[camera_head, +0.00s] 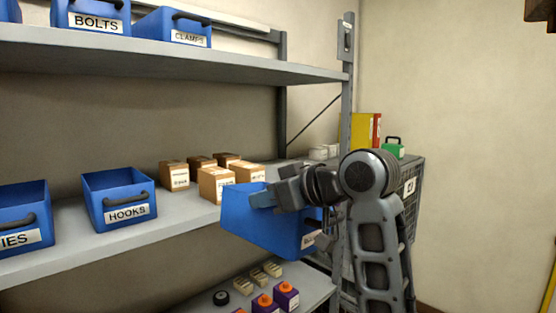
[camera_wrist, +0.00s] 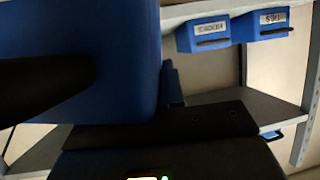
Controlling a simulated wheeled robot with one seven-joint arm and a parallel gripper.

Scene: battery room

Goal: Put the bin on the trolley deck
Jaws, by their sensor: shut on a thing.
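A blue bin (camera_head: 258,226) is held by my gripper (camera_head: 266,197) in front of the shelf rack, above the lower shelf. The bin is tilted in the picture, and its front label is mostly hidden by my arm. In the wrist view the bin (camera_wrist: 110,45) fills the upper left, close to the camera, with its dark handle across it. My gripper is shut on the bin's wall; its fingertips are partly hidden. I cannot make out a trolley deck for certain in either view.
Blue bins, one labelled HOOKS (camera_head: 120,213), and several brown boxes (camera_head: 216,184) stand on the middle shelf (camera_head: 75,247). Purple containers (camera_head: 286,297) sit below. Behind my arm, a mesh-sided unit (camera_head: 416,205) stands near a green case (camera_head: 393,150) and a yellow item (camera_head: 366,128).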

